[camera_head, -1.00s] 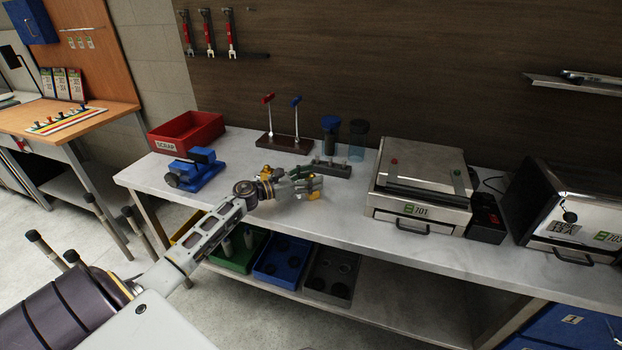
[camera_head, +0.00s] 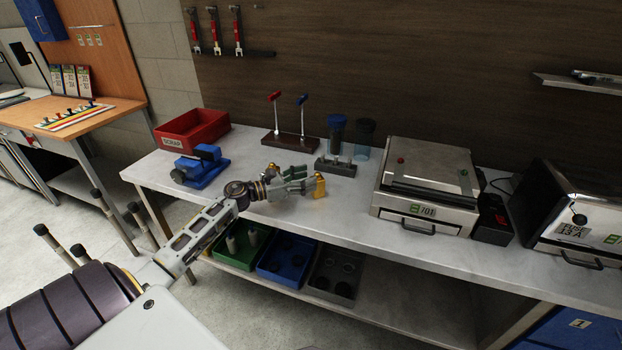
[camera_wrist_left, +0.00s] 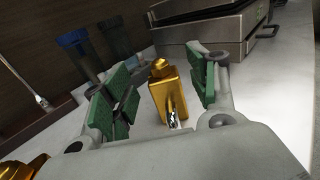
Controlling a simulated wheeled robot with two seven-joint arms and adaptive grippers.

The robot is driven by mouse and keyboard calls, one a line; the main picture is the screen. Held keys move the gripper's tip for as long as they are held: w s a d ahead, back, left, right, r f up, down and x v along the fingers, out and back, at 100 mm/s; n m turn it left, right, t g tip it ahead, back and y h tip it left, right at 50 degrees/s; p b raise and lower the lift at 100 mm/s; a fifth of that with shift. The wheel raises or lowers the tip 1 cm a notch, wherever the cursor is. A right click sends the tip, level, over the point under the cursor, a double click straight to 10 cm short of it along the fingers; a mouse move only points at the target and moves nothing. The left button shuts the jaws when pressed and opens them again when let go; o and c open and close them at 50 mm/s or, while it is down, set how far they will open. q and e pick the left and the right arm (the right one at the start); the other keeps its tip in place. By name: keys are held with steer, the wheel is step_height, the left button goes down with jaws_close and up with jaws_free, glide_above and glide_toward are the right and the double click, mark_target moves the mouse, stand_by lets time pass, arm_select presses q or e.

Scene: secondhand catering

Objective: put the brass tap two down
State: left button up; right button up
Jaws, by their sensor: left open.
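A brass tap (camera_head: 319,186) stands on the pale bench top, just off the tips of my left gripper (camera_head: 303,180). In the left wrist view the brass tap (camera_wrist_left: 165,94) is upright, with a shiny metal part at its near side. My left gripper's green-padded fingers (camera_wrist_left: 160,92) are spread on either side of it, with gaps visible between pads and tap. Another brass-coloured piece (camera_wrist_left: 22,170) is cut off at the lower left of the wrist view; I cannot tell what it is. My right gripper is not in view.
Behind the gripper stand a grey block with posts (camera_head: 336,167) and a rack with red and blue handles (camera_head: 289,140). A blue vise (camera_head: 201,167) and red scrap bin (camera_head: 192,131) are left; a metal appliance (camera_head: 425,185) is right. The front bench strip is clear.

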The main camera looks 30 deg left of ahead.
arm_select(q)
steer(key=shift+v, duration=1.3)
steer(key=shift+s+a, duration=0.2)
steer(key=shift+s, duration=0.1)
steer(key=shift+r, duration=0.1)
